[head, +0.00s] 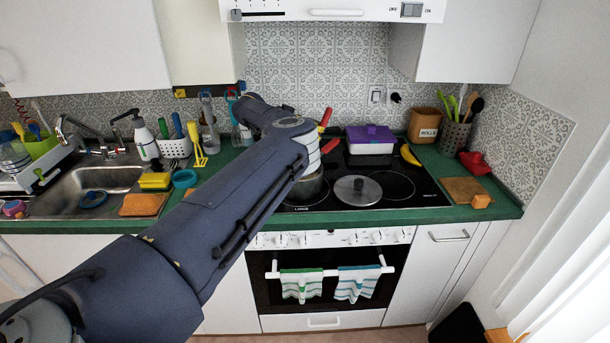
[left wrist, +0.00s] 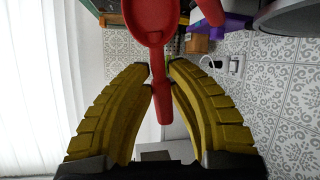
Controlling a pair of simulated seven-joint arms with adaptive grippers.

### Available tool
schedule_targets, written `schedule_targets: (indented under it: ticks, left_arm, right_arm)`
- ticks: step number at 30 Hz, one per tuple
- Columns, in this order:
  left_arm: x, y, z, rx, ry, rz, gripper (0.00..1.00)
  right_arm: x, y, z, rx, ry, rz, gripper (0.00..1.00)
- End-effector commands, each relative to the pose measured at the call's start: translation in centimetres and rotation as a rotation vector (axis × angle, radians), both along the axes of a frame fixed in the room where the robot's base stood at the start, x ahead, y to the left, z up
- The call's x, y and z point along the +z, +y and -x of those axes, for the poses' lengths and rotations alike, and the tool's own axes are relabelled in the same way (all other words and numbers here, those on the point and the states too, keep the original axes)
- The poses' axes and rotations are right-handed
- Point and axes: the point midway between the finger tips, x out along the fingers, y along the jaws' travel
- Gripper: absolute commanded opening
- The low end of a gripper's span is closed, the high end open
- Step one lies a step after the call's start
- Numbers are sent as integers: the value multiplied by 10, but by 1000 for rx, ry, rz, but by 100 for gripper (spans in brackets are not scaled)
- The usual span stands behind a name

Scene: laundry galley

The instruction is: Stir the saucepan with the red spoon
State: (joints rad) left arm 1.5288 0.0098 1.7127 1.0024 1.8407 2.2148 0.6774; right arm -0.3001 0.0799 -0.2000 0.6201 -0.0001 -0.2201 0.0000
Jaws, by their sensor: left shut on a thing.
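The steel saucepan (head: 309,190) stands on the left part of the black hob, partly hidden by my left wrist. The red spoon (left wrist: 162,105) is between the yellow fingers of my left gripper (left wrist: 157,74) in the left wrist view. Its handle is gripped and its wider end lies toward the top edge. In the head view my left arm reaches over the saucepan and hides the fingers. Two red pieces stick out past the wrist there; I cannot tell which is the spoon. Whether the spoon touches the saucepan is hidden. My right gripper is not in view.
A lid (head: 358,190) lies on the hob right of the saucepan. A purple-topped box (head: 371,140) and a banana (head: 410,155) are behind it. A utensil pot (head: 454,135) and a wooden board (head: 466,190) stand at right. The sink (head: 105,182) is at left.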

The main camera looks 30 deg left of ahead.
Motion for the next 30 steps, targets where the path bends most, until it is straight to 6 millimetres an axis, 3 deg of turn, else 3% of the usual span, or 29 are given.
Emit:
schedule_targets:
  ticks: [21, 30]
  left_arm:
    - [48, 0, 0, 0, -1, -1, 0]
    - [50, 0, 0, 0, 0, 0, 0]
  right_arm:
    - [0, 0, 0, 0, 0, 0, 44]
    - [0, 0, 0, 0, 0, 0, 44]
